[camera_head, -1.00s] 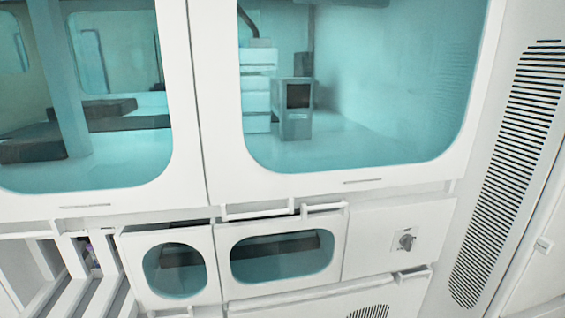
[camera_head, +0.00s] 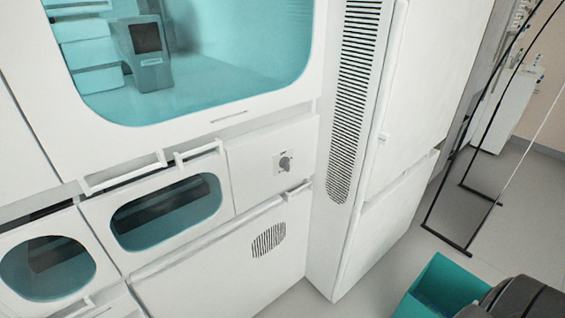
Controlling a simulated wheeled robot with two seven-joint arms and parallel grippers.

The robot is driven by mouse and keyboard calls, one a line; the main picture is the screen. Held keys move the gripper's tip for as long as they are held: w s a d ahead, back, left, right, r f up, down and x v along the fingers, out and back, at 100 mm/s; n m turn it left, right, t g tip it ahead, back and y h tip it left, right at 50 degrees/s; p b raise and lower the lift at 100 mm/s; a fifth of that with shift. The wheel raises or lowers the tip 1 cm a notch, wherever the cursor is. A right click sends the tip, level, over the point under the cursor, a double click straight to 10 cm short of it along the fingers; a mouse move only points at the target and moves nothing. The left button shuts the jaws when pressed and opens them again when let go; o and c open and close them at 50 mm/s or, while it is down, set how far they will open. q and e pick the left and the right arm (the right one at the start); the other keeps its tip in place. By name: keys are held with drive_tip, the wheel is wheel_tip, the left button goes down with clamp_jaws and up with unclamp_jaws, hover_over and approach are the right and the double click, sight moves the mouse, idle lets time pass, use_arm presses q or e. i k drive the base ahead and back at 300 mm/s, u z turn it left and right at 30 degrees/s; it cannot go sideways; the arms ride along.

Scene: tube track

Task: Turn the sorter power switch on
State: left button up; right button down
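The power switch (camera_head: 285,162) is a grey rotary knob on a small plate. It sits on a white panel (camera_head: 252,160) of the sorter, below the large teal window and right of the small windowed doors. The knob is too small to tell its on or off position. Neither of my grippers is in view.
White handles (camera_head: 125,175) stick out above the small doors. A tall vented cabinet (camera_head: 358,100) stands right of the switch panel. A teal bin (camera_head: 440,288) and a dark rounded object (camera_head: 525,298) are at the lower right. A black-framed stand (camera_head: 455,190) stands on the open grey floor (camera_head: 500,215).

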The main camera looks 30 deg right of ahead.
sight(284, 162)
drive_tip(key=z, duration=0.85)
drive_tip(key=k, duration=1.15)
drive_tip(key=z, duration=1.85)
drive_tip(key=i, duration=0.8)
drive_tip(key=u, duration=0.65)
drive_tip(key=i, duration=0.6)
drive_tip(key=u, duration=0.55)
